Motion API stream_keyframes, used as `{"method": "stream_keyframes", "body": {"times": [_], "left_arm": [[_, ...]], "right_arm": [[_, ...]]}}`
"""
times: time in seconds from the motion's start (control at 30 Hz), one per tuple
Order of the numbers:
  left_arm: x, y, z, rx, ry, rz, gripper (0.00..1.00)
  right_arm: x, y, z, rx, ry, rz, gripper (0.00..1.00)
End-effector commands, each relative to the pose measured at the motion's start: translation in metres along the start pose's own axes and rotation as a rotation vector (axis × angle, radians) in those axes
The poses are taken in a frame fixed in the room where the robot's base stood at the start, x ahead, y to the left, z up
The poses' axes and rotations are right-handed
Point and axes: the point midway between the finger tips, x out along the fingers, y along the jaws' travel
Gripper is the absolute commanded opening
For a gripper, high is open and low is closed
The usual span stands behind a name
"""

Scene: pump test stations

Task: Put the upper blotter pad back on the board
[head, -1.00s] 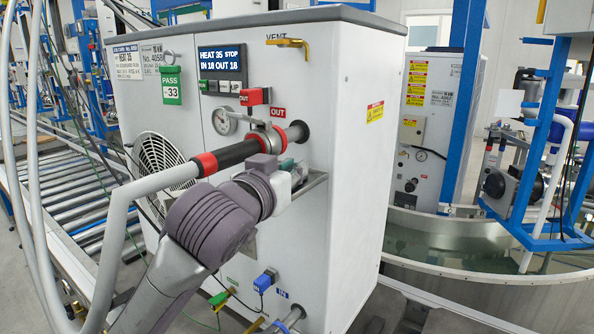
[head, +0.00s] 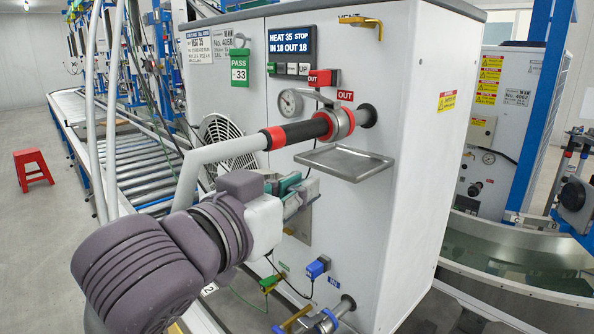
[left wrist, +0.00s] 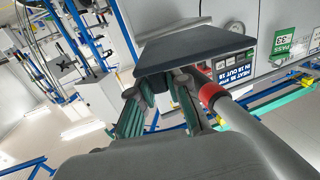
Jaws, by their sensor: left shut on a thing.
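My left gripper (head: 303,193) is in front of the white pump cabinet (head: 420,170), just below the steel drip tray (head: 345,160). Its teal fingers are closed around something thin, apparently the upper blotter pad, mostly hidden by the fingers. Behind and below the fingers, a grey-beige plate, apparently the board (head: 299,230), shows on the cabinet front. The gripper covers its upper part, so I cannot tell whether the held thing touches it. My right gripper is not in view.
A black hose with red rings (head: 297,133) runs above the gripper to the OUT port. Below are a blue plug (head: 317,268) and a lower fitting (head: 330,318). A roller conveyor (head: 130,150) and red stool (head: 32,168) are at left.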

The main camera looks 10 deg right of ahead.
Motion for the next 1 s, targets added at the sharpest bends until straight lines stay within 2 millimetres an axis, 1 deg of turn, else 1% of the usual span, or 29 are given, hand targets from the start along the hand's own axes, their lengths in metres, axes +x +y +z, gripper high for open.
{"method": "stream_keyframes", "body": {"times": [0.03,0.07,0.13,0.23,0.3,0.4,0.47,0.5,0.57,0.7,0.9,1.0], "left_arm": [[0.002,-0.014,0.012,-0.005,-0.009,-0.029,0.0],[0.003,-0.022,0.019,-0.008,-0.009,-0.049,0.0],[0.005,-0.045,0.039,-0.011,-0.012,-0.106,0.0],[0.003,-0.079,0.074,-0.015,-0.015,-0.201,0.0],[-0.002,-0.099,0.098,-0.018,-0.014,-0.264,0.0],[-0.012,-0.122,0.131,-0.021,-0.013,-0.35,0.0],[-0.02,-0.134,0.15,-0.022,-0.012,-0.397,0.0],[-0.025,-0.141,0.163,-0.023,-0.012,-0.427,0.0],[-0.035,-0.15,0.181,-0.025,-0.012,-0.469,0.0],[-0.06,-0.166,0.224,-0.029,-0.012,-0.556,0.0],[-0.099,-0.175,0.276,-0.034,-0.011,-0.642,0.0],[-0.116,-0.175,0.295,-0.034,-0.009,-0.665,0.0]], "right_arm": [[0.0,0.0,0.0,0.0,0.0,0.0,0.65],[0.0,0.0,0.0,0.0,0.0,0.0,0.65],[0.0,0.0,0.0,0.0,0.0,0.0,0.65],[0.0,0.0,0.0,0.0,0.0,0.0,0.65],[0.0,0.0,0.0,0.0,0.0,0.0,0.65],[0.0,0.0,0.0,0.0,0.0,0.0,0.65],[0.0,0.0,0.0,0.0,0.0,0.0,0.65],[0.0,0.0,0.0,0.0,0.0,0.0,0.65],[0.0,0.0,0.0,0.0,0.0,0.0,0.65],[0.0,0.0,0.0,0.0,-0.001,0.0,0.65],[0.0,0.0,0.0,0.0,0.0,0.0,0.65],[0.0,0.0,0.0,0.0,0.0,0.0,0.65]]}}
